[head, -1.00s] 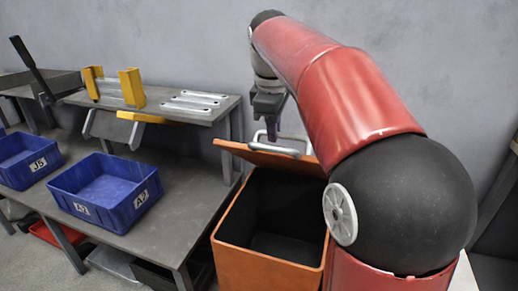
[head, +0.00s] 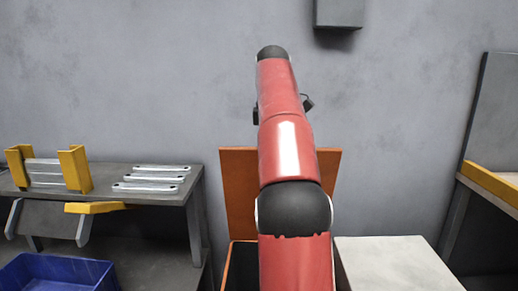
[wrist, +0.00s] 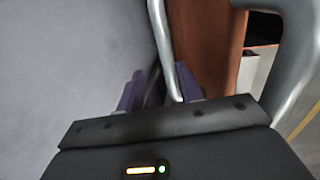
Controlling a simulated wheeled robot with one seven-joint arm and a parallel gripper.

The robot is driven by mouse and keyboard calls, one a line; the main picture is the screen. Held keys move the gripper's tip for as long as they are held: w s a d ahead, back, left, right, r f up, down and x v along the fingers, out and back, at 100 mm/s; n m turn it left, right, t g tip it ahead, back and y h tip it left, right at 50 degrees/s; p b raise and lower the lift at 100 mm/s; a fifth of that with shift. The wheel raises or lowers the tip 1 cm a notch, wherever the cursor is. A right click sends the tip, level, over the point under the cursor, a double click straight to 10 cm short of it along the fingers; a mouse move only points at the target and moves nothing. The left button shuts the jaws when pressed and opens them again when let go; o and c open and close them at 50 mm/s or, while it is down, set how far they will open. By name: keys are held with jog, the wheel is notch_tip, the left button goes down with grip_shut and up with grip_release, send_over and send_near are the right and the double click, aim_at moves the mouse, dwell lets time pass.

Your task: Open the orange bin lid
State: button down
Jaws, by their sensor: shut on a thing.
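The orange bin lid (head: 239,190) stands raised, close to upright, behind the orange bin (head: 241,268) in the head view. My red arm covers the middle of the lid and much of the bin. The lid also fills the upper middle of the wrist view (wrist: 207,45). Its silver handle (wrist: 162,42) passes between the purple fingertips of my gripper (wrist: 160,92), which is shut on it. In the head view the gripper and handle are hidden behind my arm.
A grey bench with yellow-ended brackets (head: 76,169) and flat metal bars (head: 152,179) stands left. A blue bin (head: 58,273) is at lower left. A pale flat top (head: 398,262) lies right of the bin. A grey wall box (head: 339,12) hangs above.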

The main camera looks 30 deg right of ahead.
jog(key=shift+w+d+f, duration=0.35)
jog(key=shift+d+f, duration=0.05)
jog(key=shift+f, duration=0.15)
jog(key=c, duration=1.5)
grip_release()
jog(key=shift+o, duration=0.2)
jog(key=shift+w+d, duration=0.1)
jog(key=shift+w, duration=0.05)
jog(key=shift+r, duration=0.1)
